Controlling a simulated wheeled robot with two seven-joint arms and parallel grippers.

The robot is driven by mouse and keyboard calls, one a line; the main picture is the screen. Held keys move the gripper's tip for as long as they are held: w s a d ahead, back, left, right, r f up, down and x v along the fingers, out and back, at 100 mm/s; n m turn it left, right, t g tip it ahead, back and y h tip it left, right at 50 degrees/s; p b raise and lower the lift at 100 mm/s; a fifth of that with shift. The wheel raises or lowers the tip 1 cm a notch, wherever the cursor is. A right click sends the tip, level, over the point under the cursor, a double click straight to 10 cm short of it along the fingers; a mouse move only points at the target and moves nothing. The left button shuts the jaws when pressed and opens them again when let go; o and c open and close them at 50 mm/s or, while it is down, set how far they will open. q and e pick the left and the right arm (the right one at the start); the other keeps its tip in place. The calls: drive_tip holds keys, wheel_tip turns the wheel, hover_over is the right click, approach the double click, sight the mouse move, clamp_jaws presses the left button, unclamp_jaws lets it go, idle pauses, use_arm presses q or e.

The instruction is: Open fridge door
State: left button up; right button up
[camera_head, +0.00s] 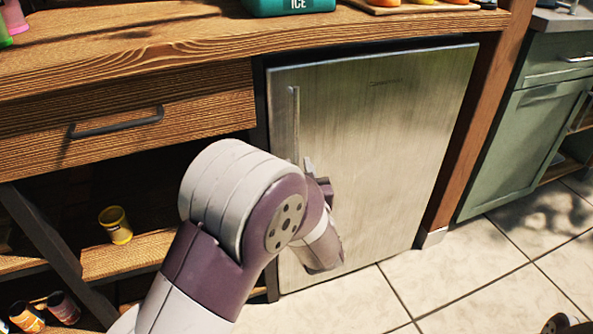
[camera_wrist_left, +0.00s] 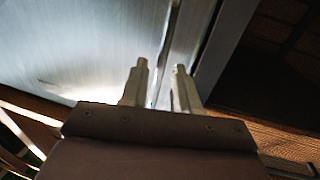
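The fridge door (camera_head: 400,140) is a brushed silver panel under the wooden counter, and it looks shut. Its thin vertical handle (camera_head: 294,115) runs down the left side; the lower part is hidden behind my left arm. My left gripper (camera_head: 309,166) is in front of the door by the handle, mostly hidden by my wrist. In the left wrist view, my left gripper (camera_wrist_left: 161,72) has its two fingers apart, pointing at the door (camera_wrist_left: 85,50). The handle (camera_wrist_left: 167,50) shows between the fingers; I cannot tell whether they touch it.
A wooden drawer (camera_head: 200,105) with a dark handle is left of the fridge, above an open shelf with a yellow can (camera_head: 116,226). A green cabinet (camera_head: 525,135) stands at the right. The tiled floor (camera_head: 450,270) before the fridge is clear.

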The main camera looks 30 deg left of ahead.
sight(297, 163)
use_arm(q)
drive_tip(key=shift+b+x, duration=0.35)
drive_tip(key=shift+x, duration=1.2)
clamp_jaws()
drive_tip(key=shift+d, duration=0.1)
